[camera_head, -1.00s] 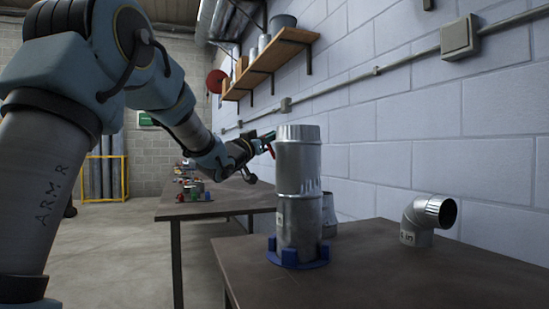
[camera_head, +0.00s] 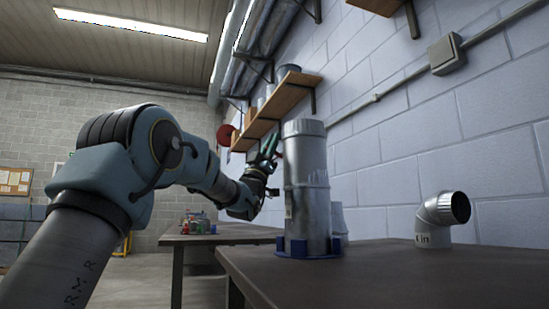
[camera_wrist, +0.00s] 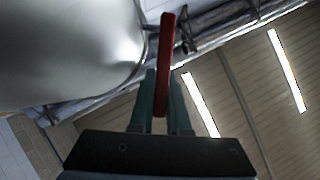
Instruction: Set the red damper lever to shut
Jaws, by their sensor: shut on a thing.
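The red damper lever (camera_wrist: 167,45) stands between the jaws in the wrist view, a flat red bar running up past the fingertips. My gripper (camera_wrist: 163,82), with teal fingers, is shut on it. In the head view my gripper (camera_head: 269,148) is at the left side of the upright metal duct (camera_head: 306,180), near its upper part, fingers pointing up. The lever is barely visible there. The duct stands in a blue base (camera_head: 308,249) on the table. In the wrist view the shiny duct (camera_wrist: 65,50) fills the upper left. The lever's pivot is hidden.
A small metal piece (camera_head: 339,218) stands behind the duct. A second table (camera_head: 225,235) with coloured items is farther back. A wall shelf (camera_head: 275,110) hangs above.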

